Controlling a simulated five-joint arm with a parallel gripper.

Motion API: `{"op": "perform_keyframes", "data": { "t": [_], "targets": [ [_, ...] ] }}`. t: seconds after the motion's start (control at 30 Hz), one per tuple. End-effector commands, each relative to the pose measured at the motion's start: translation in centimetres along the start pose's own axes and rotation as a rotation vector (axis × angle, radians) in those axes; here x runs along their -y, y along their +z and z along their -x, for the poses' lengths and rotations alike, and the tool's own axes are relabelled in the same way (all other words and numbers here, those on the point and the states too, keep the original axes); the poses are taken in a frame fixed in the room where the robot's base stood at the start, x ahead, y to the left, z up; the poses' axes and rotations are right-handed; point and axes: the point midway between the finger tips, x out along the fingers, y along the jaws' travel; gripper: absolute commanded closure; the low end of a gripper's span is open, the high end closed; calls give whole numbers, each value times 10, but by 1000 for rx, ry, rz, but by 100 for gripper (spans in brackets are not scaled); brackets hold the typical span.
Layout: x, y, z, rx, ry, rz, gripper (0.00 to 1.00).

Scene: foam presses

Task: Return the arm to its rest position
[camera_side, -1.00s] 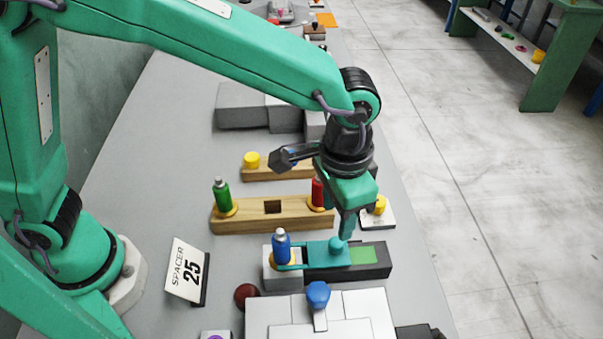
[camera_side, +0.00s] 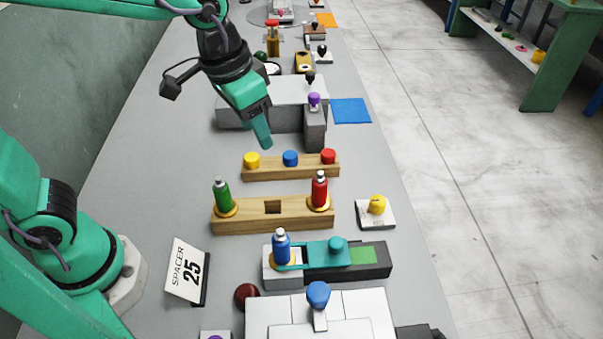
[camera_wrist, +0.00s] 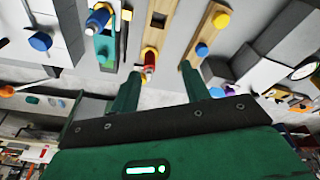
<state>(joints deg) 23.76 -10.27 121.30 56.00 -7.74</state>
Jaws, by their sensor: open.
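My gripper (camera_side: 266,140) is raised above the bench at the back left of the wooden cap rack, with nothing in it. In the wrist view my gripper (camera_wrist: 158,85) shows two green fingers spread apart. The blue bottle (camera_side: 282,247) stands upright at the grey block, by the teal slider (camera_side: 330,254) on its dark track. The wooden bottle rack (camera_side: 250,216) carries a green bottle (camera_side: 222,195) at left and a red bottle (camera_side: 319,191) at right, with an empty square hole between them.
The cap rack (camera_side: 270,172) holds yellow, blue and red caps. A yellow knob (camera_side: 378,204) sits on a white plate. Grey blocks (camera_side: 240,105), a blue mat (camera_side: 350,110) and a "SPACER 25" sign (camera_side: 187,271) stand around.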

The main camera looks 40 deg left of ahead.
Motion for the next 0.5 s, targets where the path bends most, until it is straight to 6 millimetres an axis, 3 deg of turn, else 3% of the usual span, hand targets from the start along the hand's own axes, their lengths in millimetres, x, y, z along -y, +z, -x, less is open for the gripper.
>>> {"op": "perform_keyframes", "data": {
  "t": [0.2, 0.5],
  "targets": [
    [42, 30, 21, -83, -23, 81, 54],
    [84, 77, 38, -189, -73, 181, 54]
  ]
}}
